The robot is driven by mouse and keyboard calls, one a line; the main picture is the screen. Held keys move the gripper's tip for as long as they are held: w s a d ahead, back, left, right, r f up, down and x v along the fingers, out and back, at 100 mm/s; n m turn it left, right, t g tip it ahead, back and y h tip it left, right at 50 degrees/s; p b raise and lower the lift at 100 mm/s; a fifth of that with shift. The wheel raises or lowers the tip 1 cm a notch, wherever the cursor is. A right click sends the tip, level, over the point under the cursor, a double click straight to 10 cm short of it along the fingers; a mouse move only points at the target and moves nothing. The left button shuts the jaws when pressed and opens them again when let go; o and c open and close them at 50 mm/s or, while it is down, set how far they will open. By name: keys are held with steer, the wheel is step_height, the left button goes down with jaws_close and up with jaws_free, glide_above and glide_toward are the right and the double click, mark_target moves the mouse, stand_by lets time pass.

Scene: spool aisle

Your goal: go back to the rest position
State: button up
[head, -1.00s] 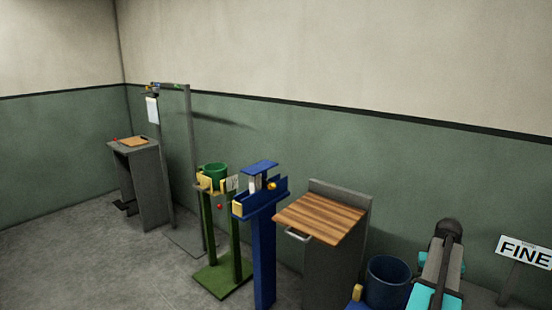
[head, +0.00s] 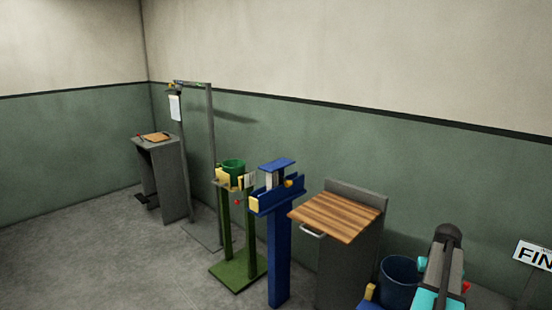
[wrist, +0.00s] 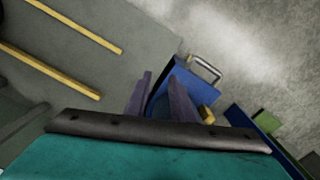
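My gripper (wrist: 163,68) shows in the wrist view as two dark purple-grey fingers standing apart. I see nothing clamped between them. A blue thing (wrist: 175,82) with a yellow block (wrist: 207,115) shows behind and between the fingers, and a metal handle (wrist: 205,68) shows at its top. I cannot tell how far off it is. In the head view my grey and teal arm rises at the lower right, and the gripper itself is not visible there.
In the head view a dark blue bin (head: 399,280) stands beside my arm. Left of it are a wooden-topped cabinet (head: 338,216), a blue stand (head: 278,255), a green stand (head: 227,230), a grey frame (head: 212,165) and a grey lectern (head: 170,180). The floor at left is clear.

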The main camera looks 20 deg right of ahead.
steer(key=w+a+f+n+g, duration=0.15)
steer(key=w+a+f, duration=0.25)
steer(key=a+f, duration=0.5)
steer(key=w+a+f+n+g+y, duration=0.1)
steer(key=w+a+f+n, duration=0.3)
steer(key=a, duration=0.9)
steer(key=w+a+f+n+g, duration=0.1)
steer(key=w+a+f, duration=0.4)
steer(key=a+f, duration=0.45)
steer(key=s+a+f+n+g, duration=0.1)
steer(key=s+a+f, duration=0.3)
steer(key=a, duration=0.6)
steer(key=s+a+f+n+g, duration=0.15)
steer(key=s+a+f, duration=0.3)
steer(key=a, duration=0.55)
steer(key=s+a+f, duration=0.2)
steer(key=s+a, duration=0.1)
steer(key=s, duration=0.3)
steer(key=s+a+f+t+h, duration=0.1)
steer(key=s+a+f, duration=0.2)
steer(key=s+a, duration=0.1)
steer(key=shift+s+a+f, duration=0.25)
steer(key=shift+s+f, duration=0.1)
steer(key=shift+s, duration=0.55)
